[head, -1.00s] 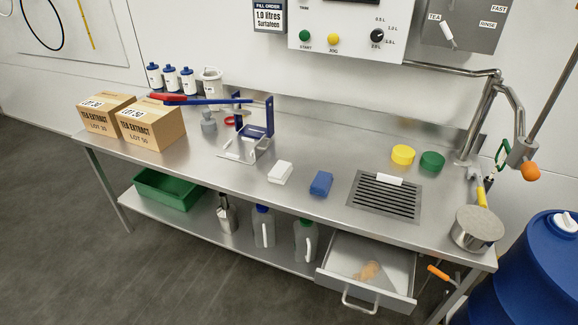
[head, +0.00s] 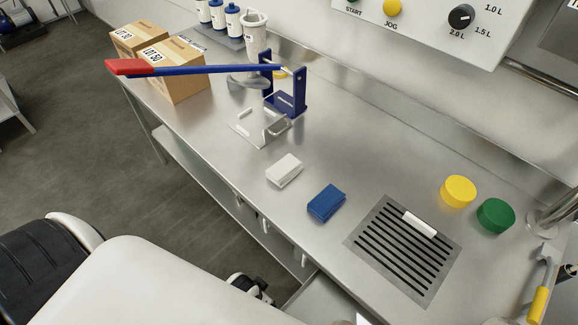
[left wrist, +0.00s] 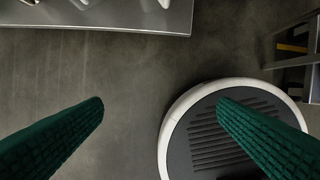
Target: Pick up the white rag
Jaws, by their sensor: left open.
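The white rag (head: 284,169) lies folded on the steel bench, left of a folded blue rag (head: 326,203) and apart from it. Nothing covers it in the head view. My left gripper shows in the left wrist view as two green ridged fingers (left wrist: 162,105), wide apart with nothing between them. They hang over the grey floor, with a bench edge at the top left of that view. The rag cannot be made out there. My right gripper is not in view.
A slotted drain plate (head: 365,255) with a white block lies right of the rags. A blue press with a red-tipped lever (head: 200,70) stands behind them at the left. Yellow (head: 458,191) and green (head: 496,215) round lids sit at the right. An open drawer (head: 330,303) juts out at the front.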

